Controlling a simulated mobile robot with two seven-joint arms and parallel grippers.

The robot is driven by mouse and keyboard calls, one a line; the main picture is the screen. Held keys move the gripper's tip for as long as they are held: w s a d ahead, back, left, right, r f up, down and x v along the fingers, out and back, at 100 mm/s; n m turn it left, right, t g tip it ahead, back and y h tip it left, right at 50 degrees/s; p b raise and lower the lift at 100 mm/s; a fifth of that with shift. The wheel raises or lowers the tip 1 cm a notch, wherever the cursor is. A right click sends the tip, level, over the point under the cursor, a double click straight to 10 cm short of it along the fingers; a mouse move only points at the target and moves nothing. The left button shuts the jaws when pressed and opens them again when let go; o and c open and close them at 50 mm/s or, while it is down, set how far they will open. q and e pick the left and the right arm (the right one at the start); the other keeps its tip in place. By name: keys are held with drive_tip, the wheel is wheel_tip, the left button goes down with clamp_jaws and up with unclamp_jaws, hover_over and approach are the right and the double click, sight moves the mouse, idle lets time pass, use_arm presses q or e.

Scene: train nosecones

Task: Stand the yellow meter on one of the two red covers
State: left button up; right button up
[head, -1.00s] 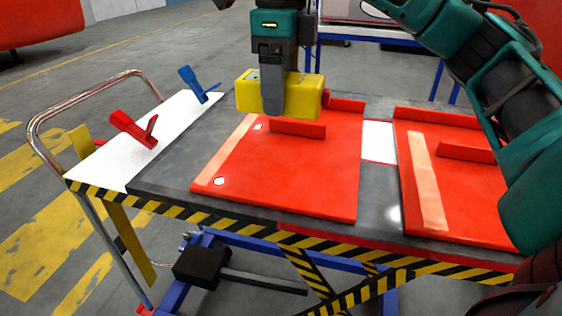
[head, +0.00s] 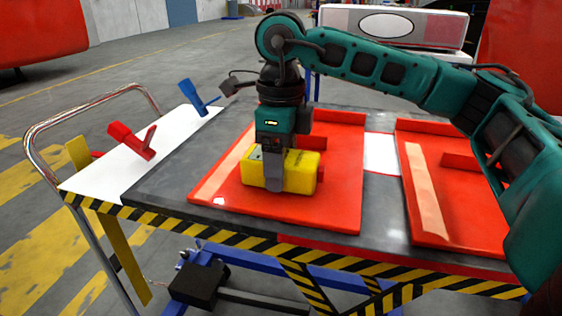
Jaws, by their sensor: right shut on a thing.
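The yellow meter (head: 300,174) is a small block in the head view, at the left red cover. My right gripper (head: 273,184) points down and is shut on the yellow meter, with one finger across its near face. The meter is over the middle of the left red cover (head: 315,215), low and close to its surface; I cannot tell if it touches. The right red cover (head: 465,205) lies to the right, partly behind my right arm. My left gripper does not show.
The covers lie on a grey cart table (head: 160,189) with a striped edge. A red clamp (head: 130,140) and a blue clamp (head: 194,97) stand on a white sheet (head: 102,170) at the left. A metal handle rail (head: 32,150) rises at the left end.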

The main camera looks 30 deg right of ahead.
drive_tip(key=shift+f, duration=0.15)
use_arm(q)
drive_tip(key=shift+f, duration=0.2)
use_arm(e)
drive_tip(key=o, duration=1.3)
drive_tip(key=shift+o, duration=0.2)
drive_tip(key=shift+r, duration=0.55)
wheel_tip(320, 180, up, 10)
drive_tip(key=shift+p, duration=1.25)
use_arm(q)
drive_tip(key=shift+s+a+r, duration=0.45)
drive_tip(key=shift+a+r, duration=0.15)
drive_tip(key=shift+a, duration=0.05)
use_arm(e)
drive_tip(key=shift+r, duration=0.6)
